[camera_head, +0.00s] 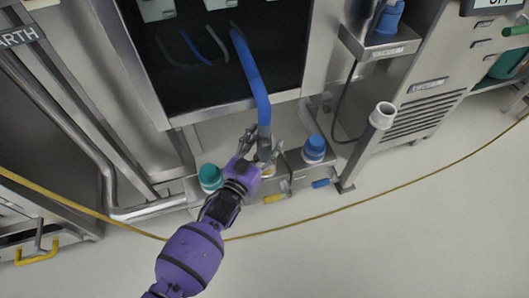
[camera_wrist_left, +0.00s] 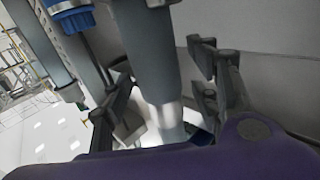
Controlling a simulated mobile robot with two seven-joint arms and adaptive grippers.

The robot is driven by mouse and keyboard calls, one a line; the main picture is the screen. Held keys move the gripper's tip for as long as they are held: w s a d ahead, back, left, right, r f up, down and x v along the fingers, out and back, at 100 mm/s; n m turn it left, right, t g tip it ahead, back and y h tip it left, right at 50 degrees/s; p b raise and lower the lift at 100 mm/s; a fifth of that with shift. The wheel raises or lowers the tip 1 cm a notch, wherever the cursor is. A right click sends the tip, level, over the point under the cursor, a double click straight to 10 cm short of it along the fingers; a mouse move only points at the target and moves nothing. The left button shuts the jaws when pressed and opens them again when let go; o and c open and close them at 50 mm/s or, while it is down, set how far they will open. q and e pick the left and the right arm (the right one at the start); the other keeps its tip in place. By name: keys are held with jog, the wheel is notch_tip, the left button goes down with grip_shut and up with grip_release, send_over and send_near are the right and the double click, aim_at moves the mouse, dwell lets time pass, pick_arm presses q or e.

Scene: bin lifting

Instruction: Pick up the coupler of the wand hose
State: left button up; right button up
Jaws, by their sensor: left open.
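The blue wand hose (camera_head: 253,75) hangs down across the dark window of the machine. Its lower end, the coupler (camera_head: 264,147), is grey and partly hidden by my gripper. My purple left gripper (camera_head: 258,143) is at this lower end. In the left wrist view the left gripper (camera_wrist_left: 162,95) has its fingers apart, one on each side of the grey coupler (camera_wrist_left: 152,60), which has a shiny metal band lower down. I cannot tell whether either finger touches it. My right gripper is in neither view.
A teal cap (camera_head: 210,177) stands left of the gripper and a blue cap (camera_head: 314,148) stands right of it. A yellow cable (camera_head: 340,208) crosses the floor.

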pick_arm(q)
jog(key=shift+c, duration=0.3)
jog(key=c, duration=1.4)
jog(key=shift+w+r, duration=0.1)
grip_shut()
